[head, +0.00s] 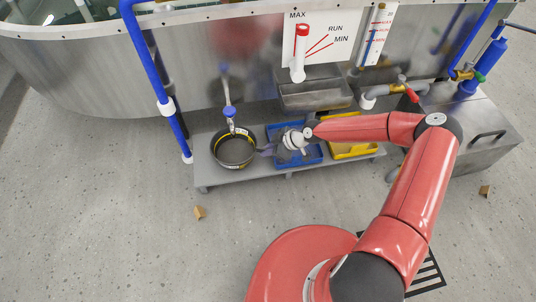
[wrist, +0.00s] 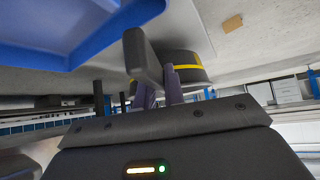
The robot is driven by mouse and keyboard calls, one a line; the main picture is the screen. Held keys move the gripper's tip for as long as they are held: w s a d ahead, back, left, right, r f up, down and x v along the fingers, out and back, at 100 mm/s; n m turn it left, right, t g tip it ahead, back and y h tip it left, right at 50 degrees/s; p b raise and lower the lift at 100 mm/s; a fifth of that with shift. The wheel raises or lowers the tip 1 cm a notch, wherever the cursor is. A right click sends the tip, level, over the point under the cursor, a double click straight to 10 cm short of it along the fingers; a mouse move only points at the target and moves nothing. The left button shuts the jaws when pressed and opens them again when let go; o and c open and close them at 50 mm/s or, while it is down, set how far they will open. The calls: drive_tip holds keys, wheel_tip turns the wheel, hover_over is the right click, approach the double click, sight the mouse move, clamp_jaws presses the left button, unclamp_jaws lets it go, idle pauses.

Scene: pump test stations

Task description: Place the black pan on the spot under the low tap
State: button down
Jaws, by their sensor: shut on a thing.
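The black pan (head: 233,152) is at the left end of the low grey bench, below the low tap (head: 229,111) with its blue fitting. Whether the pan rests on the bench or hangs just above it, I cannot tell. The pan, with its yellow band, also shows in the wrist view (wrist: 188,68). My gripper (head: 266,150) is at the pan's right side and is shut on the pan. Its purple fingers (wrist: 158,93) reach the pan in the wrist view. The spot under the pan is hidden.
A blue tray (head: 312,157) lies right of the pan, partly behind my gripper, with a yellow tray (head: 352,152) beyond it. A blue upright pipe (head: 176,128) stands left of the bench. Tan blocks (head: 199,212) lie on the open floor in front.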

drive_tip(key=shift+f, duration=1.3)
drive_tip(key=c, duration=1.5)
unclamp_jaws()
drive_tip(key=shift+f, duration=0.1)
